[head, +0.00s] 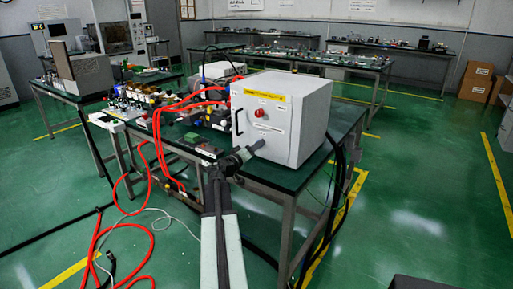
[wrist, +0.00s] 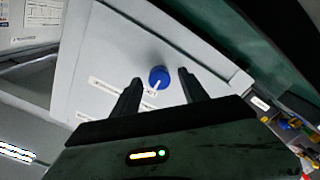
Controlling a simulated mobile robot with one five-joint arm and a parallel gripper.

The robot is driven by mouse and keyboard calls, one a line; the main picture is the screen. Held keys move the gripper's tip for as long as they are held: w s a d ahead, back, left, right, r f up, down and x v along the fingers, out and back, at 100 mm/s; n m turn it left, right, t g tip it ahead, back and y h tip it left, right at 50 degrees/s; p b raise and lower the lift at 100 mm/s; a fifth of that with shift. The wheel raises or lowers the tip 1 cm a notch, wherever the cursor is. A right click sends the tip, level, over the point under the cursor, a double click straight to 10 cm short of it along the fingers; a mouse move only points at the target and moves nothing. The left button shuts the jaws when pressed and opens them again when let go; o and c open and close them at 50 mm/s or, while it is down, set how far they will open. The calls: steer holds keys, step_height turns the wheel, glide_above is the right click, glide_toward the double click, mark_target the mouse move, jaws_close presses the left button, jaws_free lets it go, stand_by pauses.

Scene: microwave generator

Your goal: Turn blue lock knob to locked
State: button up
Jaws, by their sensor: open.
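The blue lock knob (wrist: 158,76) is round with a white pointer line and sits on a light grey panel (wrist: 110,60) in the wrist view. The pointer slants toward the lower left of that picture, toward a white label strip (wrist: 122,92). My gripper (wrist: 157,82) is open, with its dark fingers on either side of the knob in the picture. I cannot tell how far the fingertips are from the panel. In the head view my gripper (head: 250,150) is at the front of the white cabinet (head: 305,125), and the blue knob cannot be made out there.
The cabinet stands on a dark green bench (head: 340,125). It has a black handle (head: 238,122) and a red button (head: 260,113). Red hoses (head: 160,125) run left of it and down to the floor. Open green floor (head: 410,200) lies to the right.

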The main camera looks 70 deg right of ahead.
steer(key=v, duration=0.6)
steer(key=shift+a, duration=0.25)
steer(key=shift+w, duration=0.1)
